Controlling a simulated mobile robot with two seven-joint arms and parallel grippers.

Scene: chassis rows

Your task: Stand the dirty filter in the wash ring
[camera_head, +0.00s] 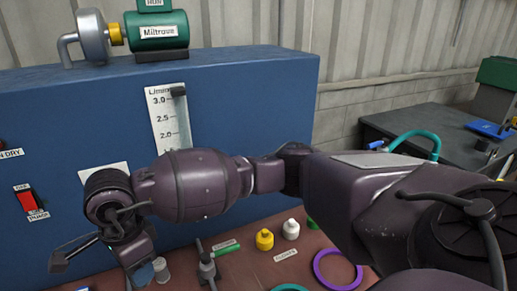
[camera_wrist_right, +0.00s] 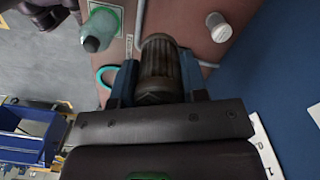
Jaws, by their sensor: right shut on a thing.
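My right gripper (camera_wrist_right: 160,82) is shut on a dark brown, ribbed cylinder with a grey end, the dirty filter (camera_wrist_right: 158,68). The filter lies between both fingers in the wrist view. In the head view my right arm reaches across to the lower left, and the gripper hides the filter there. A teal ring (camera_wrist_right: 103,79) shows partly beside the left finger in the wrist view. In the head view a teal ring (camera_head: 290,288) is cut by the bottom edge and a purple ring (camera_head: 338,270) lies right of it. I cannot tell which is the wash ring. My left gripper is not in view.
A grey-green bottle-like cylinder (camera_wrist_right: 99,30) and a pale cylinder (camera_wrist_right: 219,27) stand near the held filter. Yellow (camera_head: 265,239) and white (camera_head: 290,229) caps and a grey fitting (camera_head: 207,264) are on the reddish bench. A blue cabinet (camera_head: 250,100) rises behind.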

